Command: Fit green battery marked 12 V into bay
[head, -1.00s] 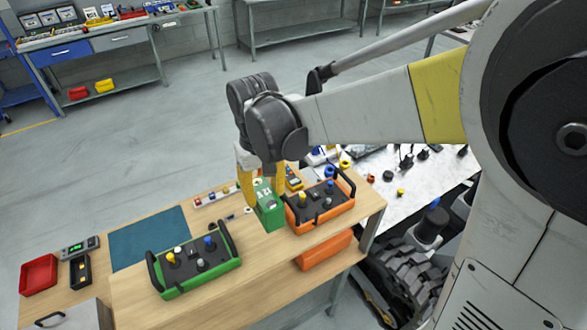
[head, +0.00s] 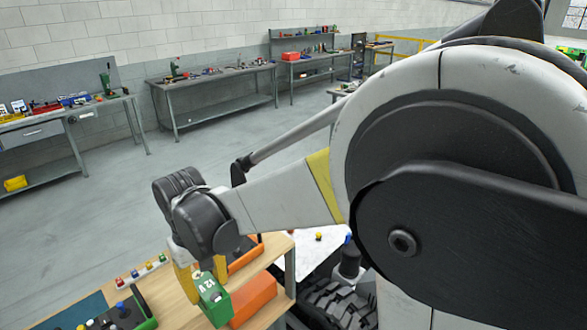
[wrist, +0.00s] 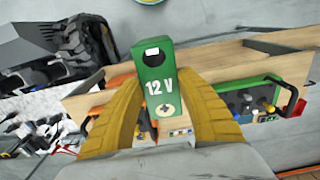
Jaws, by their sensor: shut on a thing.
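The green battery (head: 212,303) has "12 V" in white on its face. My gripper (head: 201,275) is shut on it with yellow fingers and holds it over the front edge of the wooden bench. In the wrist view the battery (wrist: 157,85) stands out between the two yellow fingers (wrist: 155,112), its marked face toward the camera. A green control box (head: 143,311) with handles lies on the bench at the lower edge of the head view; it also shows at the right of the wrist view (wrist: 275,90). No bay can be made out.
A blue-green mat (head: 82,312) and a row of small coloured parts (head: 142,270) lie on the bench. A white-topped table (head: 310,248) stands behind. Open floor is at the left.

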